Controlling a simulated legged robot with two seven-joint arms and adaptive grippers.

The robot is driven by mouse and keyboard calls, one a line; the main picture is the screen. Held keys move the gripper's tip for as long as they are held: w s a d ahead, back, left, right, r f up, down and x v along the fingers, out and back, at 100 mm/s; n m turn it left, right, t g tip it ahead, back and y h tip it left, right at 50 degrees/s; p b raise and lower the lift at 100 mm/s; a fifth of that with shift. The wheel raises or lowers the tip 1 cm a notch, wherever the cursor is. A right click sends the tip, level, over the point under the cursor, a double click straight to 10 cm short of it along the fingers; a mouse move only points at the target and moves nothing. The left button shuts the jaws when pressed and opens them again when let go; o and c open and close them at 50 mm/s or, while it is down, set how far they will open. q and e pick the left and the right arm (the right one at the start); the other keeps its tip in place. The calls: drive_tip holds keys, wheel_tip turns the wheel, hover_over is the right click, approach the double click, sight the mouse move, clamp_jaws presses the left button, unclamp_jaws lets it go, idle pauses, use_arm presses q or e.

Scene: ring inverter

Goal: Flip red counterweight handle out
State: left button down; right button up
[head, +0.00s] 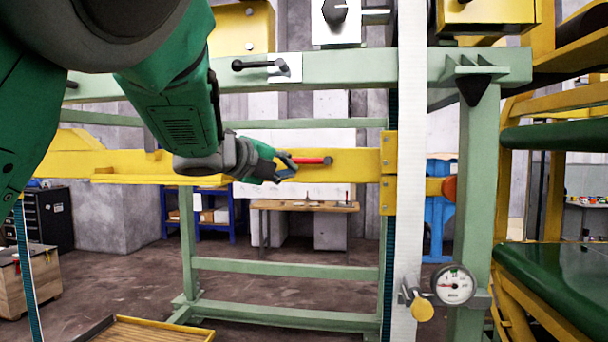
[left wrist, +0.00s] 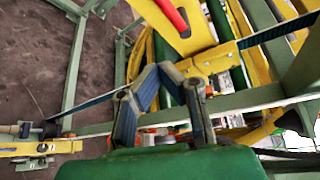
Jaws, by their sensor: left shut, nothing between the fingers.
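The red counterweight handle (head: 314,160) sticks out sideways along the face of the yellow beam (head: 345,165), its tip pointing right. It also shows at the top of the left wrist view (left wrist: 172,14), beyond the fingertips. My left gripper (head: 288,166) is just left of the handle in the head view and overlaps its left end there, so I cannot tell if they touch. In the left wrist view my left gripper (left wrist: 158,70) has its fingertips together with nothing between them. My right gripper is in neither view.
A pale green frame post (head: 478,190) and a white vertical strip (head: 411,150) stand right of the beam. A round gauge (head: 454,284) sits low on the post. A black lever (head: 258,65) is on the upper green rail.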

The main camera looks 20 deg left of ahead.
use_arm(q)
wheel_tip(320, 180, down, 29)
drive_tip(key=s+n+g+y+b, duration=0.1)
drive_tip(key=n+g+b, duration=0.2)
drive_tip(key=n, duration=0.5)
drive_tip(key=s+f+n+g+y+b, duration=0.1)
drive_tip(key=s+f+n, duration=0.25)
drive_tip(key=f, duration=0.55)
drive_tip(key=s+f+n+g+b, duration=0.1)
drive_tip(key=s+f+n+g, duration=0.1)
drive_tip(key=s+f, duration=0.45)
drive_tip(key=s+f+n+g+b, duration=0.1)
drive_tip(key=s+f+n+g, duration=0.1)
drive_tip(key=s+f, duration=0.5)
drive_tip(key=s+f+n+g, duration=0.1)
drive_tip(key=s+f+n, duration=0.25)
drive_tip(key=f, duration=0.55)
drive_tip(key=s+d+f+n+g+b, duration=0.1)
drive_tip(key=s+f, duration=0.3)
drive_tip(key=s, duration=0.6)
drive_tip(key=s+d+f+n+g+y+b, duration=0.1)
drive_tip(key=s+f+n+g, duration=0.3)
drive_tip(key=s, duration=0.7)
drive_tip(key=shift+s+d+f, duration=0.2)
drive_tip(key=shift+d+f, duration=0.15)
drive_tip(key=shift+f, duration=0.35)
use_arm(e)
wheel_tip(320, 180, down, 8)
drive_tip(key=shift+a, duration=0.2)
